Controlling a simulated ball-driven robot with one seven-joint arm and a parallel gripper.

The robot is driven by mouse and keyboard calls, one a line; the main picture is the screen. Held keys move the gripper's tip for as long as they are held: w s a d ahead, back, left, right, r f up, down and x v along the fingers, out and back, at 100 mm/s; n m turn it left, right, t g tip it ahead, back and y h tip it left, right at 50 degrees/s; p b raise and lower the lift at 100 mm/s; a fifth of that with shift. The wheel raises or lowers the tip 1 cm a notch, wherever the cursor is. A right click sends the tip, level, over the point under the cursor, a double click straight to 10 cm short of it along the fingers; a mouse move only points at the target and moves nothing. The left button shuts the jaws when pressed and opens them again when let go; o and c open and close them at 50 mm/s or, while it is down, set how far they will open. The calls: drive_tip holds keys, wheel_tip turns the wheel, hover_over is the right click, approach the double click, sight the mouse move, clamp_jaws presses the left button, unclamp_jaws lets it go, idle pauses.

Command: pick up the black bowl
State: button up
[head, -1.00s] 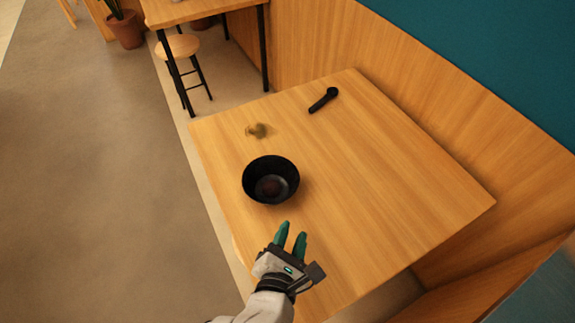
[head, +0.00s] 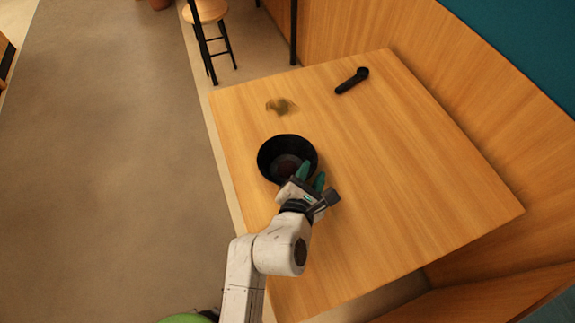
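The black bowl (head: 271,165) stands upright on the wooden table, left of its middle. Something dark reddish lies in its bottom. My gripper (head: 311,177) is at the bowl's near right rim, with its green fingers apart. The left finger overlaps the inside of the bowl in the picture and the right finger shows just outside the rim. I cannot tell whether either finger touches the bowl.
The wooden table (head: 400,190) is mostly clear to the right. A small olive-brown item (head: 281,106) lies behind the bowl. A black scoop-like utensil (head: 352,80) lies near the back edge. A wooden wall runs along the right, and a stool (head: 207,12) stands behind.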

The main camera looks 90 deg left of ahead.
drive_tip(key=shift+x, duration=1)
clamp_jaws()
